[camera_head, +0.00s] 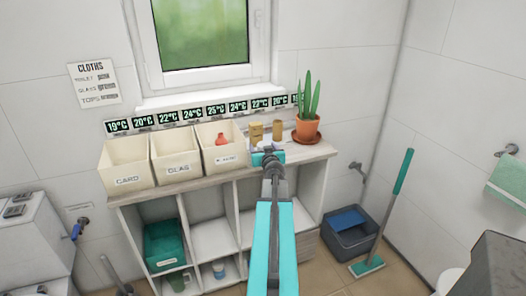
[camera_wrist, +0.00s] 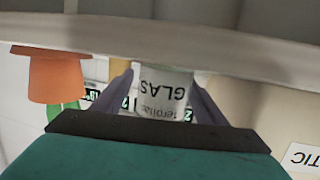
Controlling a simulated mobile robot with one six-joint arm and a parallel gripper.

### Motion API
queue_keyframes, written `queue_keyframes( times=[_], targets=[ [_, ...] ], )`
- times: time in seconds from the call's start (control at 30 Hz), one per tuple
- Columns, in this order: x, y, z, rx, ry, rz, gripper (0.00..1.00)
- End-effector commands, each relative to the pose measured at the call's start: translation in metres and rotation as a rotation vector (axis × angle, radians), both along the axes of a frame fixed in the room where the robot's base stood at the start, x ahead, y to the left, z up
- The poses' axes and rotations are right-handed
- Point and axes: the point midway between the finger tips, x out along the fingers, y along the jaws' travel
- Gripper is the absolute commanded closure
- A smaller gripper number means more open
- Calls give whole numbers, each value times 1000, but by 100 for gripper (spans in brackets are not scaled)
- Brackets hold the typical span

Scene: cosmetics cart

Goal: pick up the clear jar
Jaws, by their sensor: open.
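A pale jar (camera_wrist: 165,92) with a white label reading "GLAS" stands upside down in the wrist view, between the two fingers of my open gripper (camera_wrist: 163,98). Dark fingers show on either side of it; I cannot tell whether they touch it. In the head view my gripper (camera_head: 268,156) is over the right part of the cart's top (camera_head: 312,153), right of the bins. The jar is mostly hidden there behind my gripper and arm.
Three cream bins, the card bin (camera_head: 126,176), the glass bin (camera_head: 176,167) and a third (camera_head: 225,161) holding a red item (camera_head: 220,139), stand to the left. Two tan containers (camera_head: 256,132) (camera_head: 277,130) are behind. A potted plant (camera_head: 306,130) stands close on the right.

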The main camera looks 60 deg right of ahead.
Motion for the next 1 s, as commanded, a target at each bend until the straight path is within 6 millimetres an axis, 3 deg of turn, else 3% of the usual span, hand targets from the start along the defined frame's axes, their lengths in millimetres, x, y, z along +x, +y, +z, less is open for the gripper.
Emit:
queue_keyframes(
  times=[0.5,0.8,1.0],
  targets=[
    [1,1,0,0,0,2,34],
    [2,1,0,0,0,2,81],
    [2,1,0,0,0,2,81]
  ],
)
